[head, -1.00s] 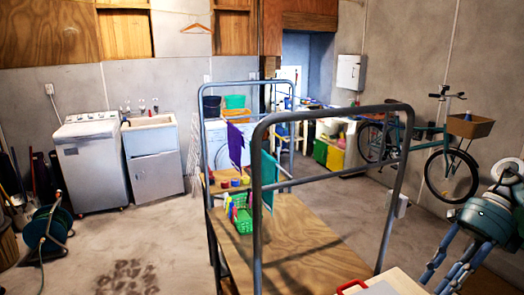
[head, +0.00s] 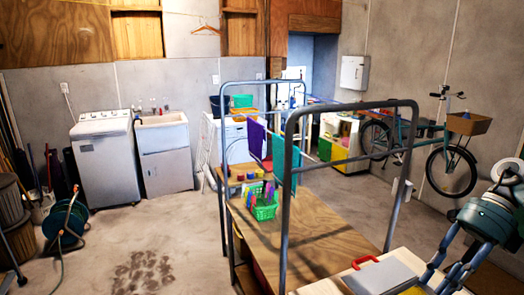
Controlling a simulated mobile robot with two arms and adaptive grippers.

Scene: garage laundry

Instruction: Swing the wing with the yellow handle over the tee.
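A board with a grey panel (head: 385,277) and a red handle (head: 365,262) lies on a pale table at the bottom edge, partly cut off. A small yellow patch (head: 413,291) shows beside the grey panel; I cannot tell whether it is the yellow handle. No tee can be made out. My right gripper (head: 433,287) points down at the lower right, its blue fingers apart, close to the board's right side in the picture. I see nothing between the fingers, and their tips are near the frame edge. My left gripper is out of view.
A wooden bench (head: 310,225) with a grey pipe frame (head: 287,200) stands beyond the table. The concrete floor (head: 175,240) at left is mostly clear, with a hose reel (head: 66,220).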

